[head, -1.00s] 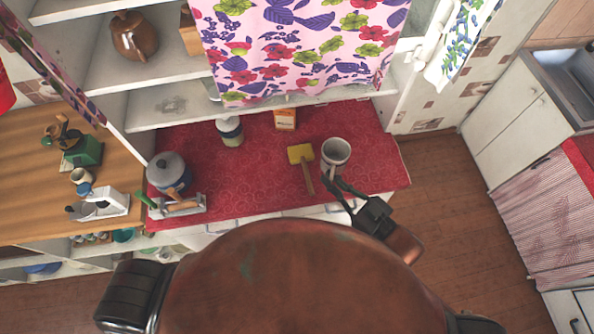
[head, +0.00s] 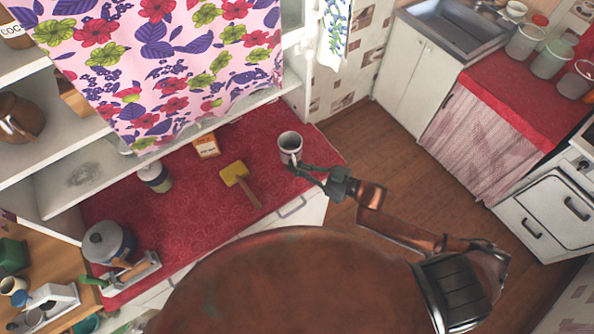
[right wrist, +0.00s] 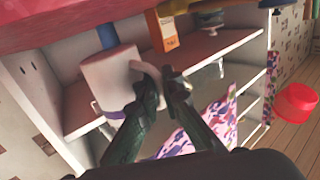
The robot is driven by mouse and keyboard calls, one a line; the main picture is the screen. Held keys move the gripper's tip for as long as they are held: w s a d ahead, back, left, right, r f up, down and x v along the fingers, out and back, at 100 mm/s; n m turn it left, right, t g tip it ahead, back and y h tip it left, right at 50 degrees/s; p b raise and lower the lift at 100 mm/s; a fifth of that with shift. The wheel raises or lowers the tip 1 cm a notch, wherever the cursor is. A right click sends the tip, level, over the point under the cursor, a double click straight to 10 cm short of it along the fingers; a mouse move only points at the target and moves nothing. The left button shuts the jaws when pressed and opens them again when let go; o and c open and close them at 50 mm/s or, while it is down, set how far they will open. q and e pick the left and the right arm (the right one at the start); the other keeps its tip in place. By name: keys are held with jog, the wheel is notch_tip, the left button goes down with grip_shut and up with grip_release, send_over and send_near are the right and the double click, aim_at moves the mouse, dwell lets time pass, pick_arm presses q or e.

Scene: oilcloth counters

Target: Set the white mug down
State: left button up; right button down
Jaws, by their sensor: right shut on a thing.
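The white mug (head: 289,148) is near the right end of the red counter (head: 205,205) in the head view, with its open top facing up. My right gripper (head: 297,168) reaches in from the right and is shut on the mug's handle. In the right wrist view, the mug (right wrist: 110,80) is at left and the fingers (right wrist: 163,92) close around its handle. I cannot tell whether the mug's base touches the counter or is just above it. My left gripper is not in view.
A yellow mallet (head: 235,173) lies left of the mug. An orange-and-white box (head: 206,145), a jar (head: 155,177) and a lidded pot (head: 107,243) stand farther left. The counter's front edge is close to the mug.

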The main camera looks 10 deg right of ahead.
jog(key=shift+w+d+f, duration=0.15)
jog(key=shift+f, duration=1.7)
jog(key=shift+f, duration=0.2)
jog(key=c, duration=2.1)
grip_release()
jog(key=shift+d, duration=0.1)
jog(key=shift+d+r, duration=0.1)
jog(key=shift+r, duration=0.1)
jog(key=b+v, duration=0.1)
jog(key=v, duration=1)
jog(key=shift+s+d, duration=0.25)
jog(key=shift+d, duration=0.05)
